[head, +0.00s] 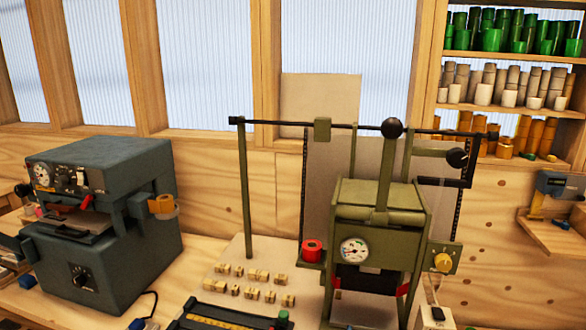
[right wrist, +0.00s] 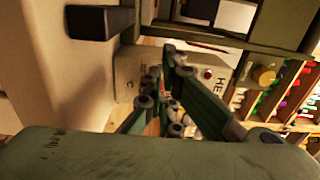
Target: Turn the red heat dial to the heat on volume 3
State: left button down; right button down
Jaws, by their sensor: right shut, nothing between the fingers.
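A pale box panel (right wrist: 135,75) with partly hidden lettering beginning "HE" shows ahead in the right wrist view. A small dark red round part (right wrist: 207,73) sits on it beside the letters; I cannot tell whether it is the heat dial or a lamp. My right gripper (right wrist: 163,80) is shut and empty in front of this panel, covering part of it. I cannot tell whether it touches the panel. In the head view, the olive green press (head: 380,215) has a round white gauge (head: 354,250) and a yellow knob (head: 443,262). My left gripper is in neither view.
A red roll (head: 312,250) sits left of the gauge. A grey machine (head: 105,215) with dials stands at the left. Several small brass-coloured pieces (head: 257,275) lie on a pale board. Shelves of foil rolls (head: 515,85) hang at the back right.

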jog(key=shift+d+f, duration=0.1)
jog(key=shift+d, duration=0.05)
jog(key=shift+a, duration=0.35)
jog(key=shift+s, duration=0.15)
jog(key=shift+p+v, duration=0.7)
jog(key=shift+v, duration=2.1)
jog(key=shift+a, duration=0.1)
